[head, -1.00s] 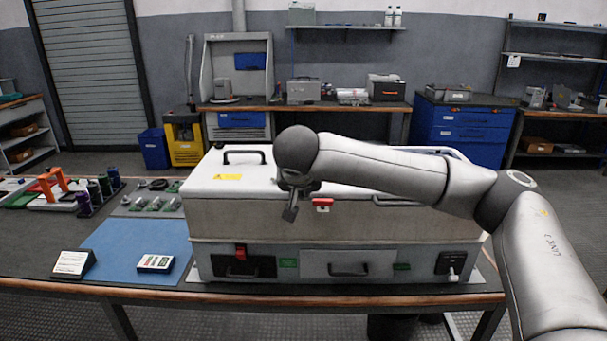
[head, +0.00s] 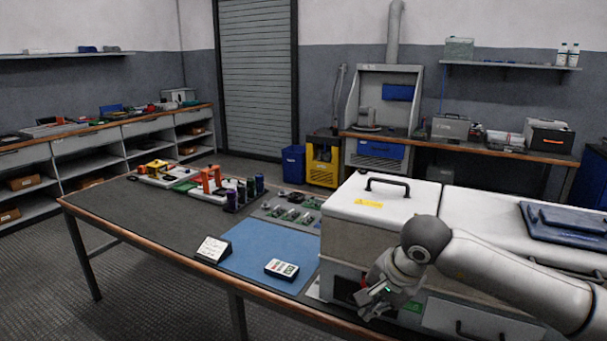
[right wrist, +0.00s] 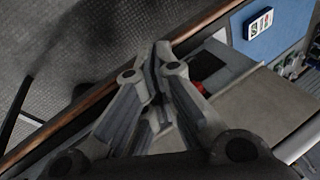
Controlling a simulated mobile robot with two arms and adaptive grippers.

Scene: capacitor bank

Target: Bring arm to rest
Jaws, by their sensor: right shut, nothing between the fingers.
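My right arm comes in from the lower right in the head view. Its gripper (head: 372,298) is in front of the left end of the large white and grey cabinet (head: 350,240), pointing down and to the left. It hides part of the cabinet's front panel. In the right wrist view the fingers (right wrist: 158,55) are closed together with nothing between them. Beyond them lie the table's wooden edge and the floor. A red part (right wrist: 203,68) of the cabinet's front shows beside the fingers. My left gripper is not in view.
The workbench (head: 150,215) holds a blue mat (head: 265,250), a meter (head: 281,269), a small tilted sign (head: 213,249), green circuit boards and dark cylinders. A dark blue lid or tray (head: 570,225) lies on the cabinet's top. Floor is free left of the bench.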

